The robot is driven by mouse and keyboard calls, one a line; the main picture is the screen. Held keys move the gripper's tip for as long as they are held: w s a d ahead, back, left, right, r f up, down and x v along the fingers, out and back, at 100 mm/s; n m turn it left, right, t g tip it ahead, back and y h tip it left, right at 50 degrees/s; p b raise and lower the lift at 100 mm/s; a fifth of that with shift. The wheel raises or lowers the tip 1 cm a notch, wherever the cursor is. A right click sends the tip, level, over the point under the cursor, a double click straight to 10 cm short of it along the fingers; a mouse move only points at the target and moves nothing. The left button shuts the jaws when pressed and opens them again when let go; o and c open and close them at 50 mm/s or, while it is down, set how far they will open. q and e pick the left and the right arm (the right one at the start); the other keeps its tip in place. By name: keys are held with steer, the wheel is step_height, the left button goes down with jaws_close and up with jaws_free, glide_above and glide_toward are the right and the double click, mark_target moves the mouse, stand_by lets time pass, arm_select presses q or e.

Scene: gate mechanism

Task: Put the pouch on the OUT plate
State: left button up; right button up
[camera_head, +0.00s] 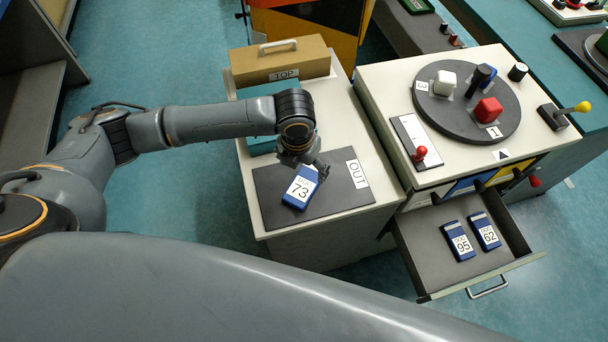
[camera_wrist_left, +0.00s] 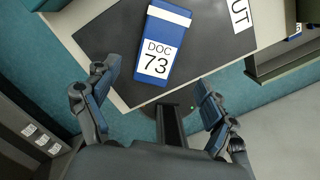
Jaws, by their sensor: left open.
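The blue pouch marked DOC 73 (camera_head: 300,188) appears to lie flat on the dark OUT plate (camera_head: 346,196), left of the OUT label. It also shows in the left wrist view (camera_wrist_left: 163,45), within the plate's outline and near one edge. My left gripper (camera_head: 315,168) is just above the pouch's far end in the head view and hides part of it. In the left wrist view its fingers (camera_wrist_left: 155,88) are spread wide with nothing between them. My right gripper is in neither view.
A brown box labelled TOP (camera_head: 280,64) stands behind the plate. To the right, an open drawer (camera_head: 430,252) holds two blue pouches, 95 (camera_head: 459,241) and 62 (camera_head: 485,231). Above it are a turntable (camera_head: 455,106) with blocks and a red-knobbed lever (camera_head: 420,153).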

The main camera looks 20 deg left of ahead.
arm_select(q)
steer(key=shift+s+r, duration=0.15)
steer(key=shift+r, duration=1.35)
